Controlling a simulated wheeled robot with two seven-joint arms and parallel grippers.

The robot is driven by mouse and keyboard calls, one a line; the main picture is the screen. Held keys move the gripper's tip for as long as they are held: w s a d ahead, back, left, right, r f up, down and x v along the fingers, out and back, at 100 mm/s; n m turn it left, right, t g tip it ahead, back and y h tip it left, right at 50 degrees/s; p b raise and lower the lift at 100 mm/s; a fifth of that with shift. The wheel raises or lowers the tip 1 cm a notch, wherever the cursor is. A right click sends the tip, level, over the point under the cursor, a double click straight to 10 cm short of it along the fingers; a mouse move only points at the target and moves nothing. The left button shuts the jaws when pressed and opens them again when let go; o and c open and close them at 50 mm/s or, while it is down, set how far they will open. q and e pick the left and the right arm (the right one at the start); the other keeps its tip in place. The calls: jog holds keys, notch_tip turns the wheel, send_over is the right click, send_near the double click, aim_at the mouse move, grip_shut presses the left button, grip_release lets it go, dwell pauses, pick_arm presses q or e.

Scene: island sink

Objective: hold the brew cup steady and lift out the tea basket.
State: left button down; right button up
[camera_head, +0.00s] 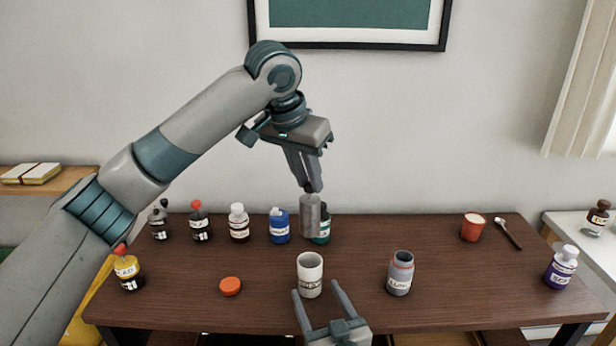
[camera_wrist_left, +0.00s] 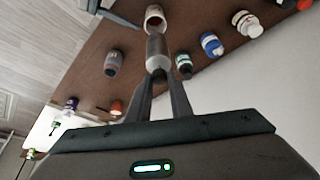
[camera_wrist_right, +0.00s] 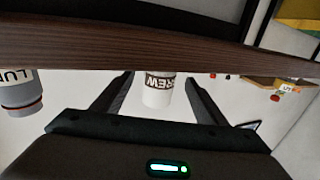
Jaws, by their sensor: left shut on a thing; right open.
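The white brew cup (camera_head: 310,283) stands upright on the table in the head view. The tea basket (camera_head: 311,217), a grey cylinder, hangs in the air above the cup and clear of its rim. My left gripper (camera_head: 313,189) is shut on the top of the basket, pointing down. The left wrist view shows the basket (camera_wrist_left: 157,48) between the fingertips and the cup (camera_wrist_left: 154,14) beyond it. My right gripper (camera_head: 317,290) is open in front of the cup. In the right wrist view the cup (camera_wrist_right: 158,95) shows between the spread fingers; contact cannot be told.
A grey labelled jar (camera_head: 400,275) stands right of the cup, an orange lid (camera_head: 230,286) lies left. Several bottles line the back left, including a blue one (camera_head: 279,226); a green one (camera_head: 323,230) is partly hidden behind the basket. A red cup (camera_head: 472,228) is at back right.

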jog(key=shift+v, duration=2.75)
